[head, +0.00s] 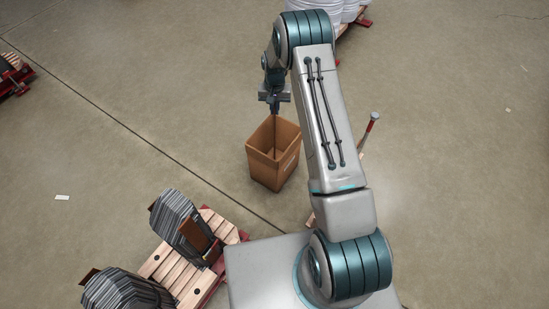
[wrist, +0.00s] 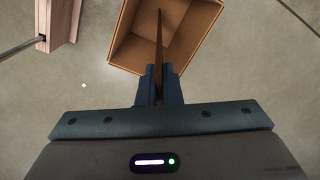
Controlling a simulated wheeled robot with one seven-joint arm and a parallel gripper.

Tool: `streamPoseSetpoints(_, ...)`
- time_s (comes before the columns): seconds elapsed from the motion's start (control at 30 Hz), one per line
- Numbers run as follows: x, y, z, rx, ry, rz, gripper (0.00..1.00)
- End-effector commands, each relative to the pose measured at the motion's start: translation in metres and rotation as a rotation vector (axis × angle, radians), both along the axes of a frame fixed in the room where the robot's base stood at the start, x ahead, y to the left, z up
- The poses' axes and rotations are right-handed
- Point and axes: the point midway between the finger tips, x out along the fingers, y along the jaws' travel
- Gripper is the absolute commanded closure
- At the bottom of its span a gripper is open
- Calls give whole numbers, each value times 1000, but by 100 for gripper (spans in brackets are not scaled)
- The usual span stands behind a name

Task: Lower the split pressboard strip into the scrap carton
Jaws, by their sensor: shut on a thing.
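The scrap carton (head: 262,170) is an open-topped brown box on the floor, left of my arm in the head view. It also shows at the top of the wrist view (wrist: 126,52), partly cut off by the frame. My gripper (head: 274,108) is above the carton, pointing down. In the wrist view my gripper (wrist: 159,88) is shut on the split pressboard strip (wrist: 160,42), a thin brown piece seen nearly edge-on. In the head view the strip (head: 275,133) hangs down, its lower part overlapping the carton's opening. I cannot tell how deep its lower end reaches.
Stacks of grey sheets (head: 178,222) stand on a wooden pallet (head: 170,265) at the lower left. A post with a red part (head: 373,125) stands right of my arm. White sacks (head: 340,10) are at the back. Floor left of the carton is clear.

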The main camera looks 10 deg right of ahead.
Motion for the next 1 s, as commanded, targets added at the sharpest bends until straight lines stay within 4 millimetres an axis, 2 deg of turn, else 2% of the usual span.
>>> streamPoseSetpoints(0.7, 0, 0, -8, 0, 0, 0, 100)
streamPoseSetpoints(0.8, 0, 0, -8, 0, 0, 0, 70)
streamPoseSetpoints(1.0, 0, 0, -8, 0, 0, 0, 69)
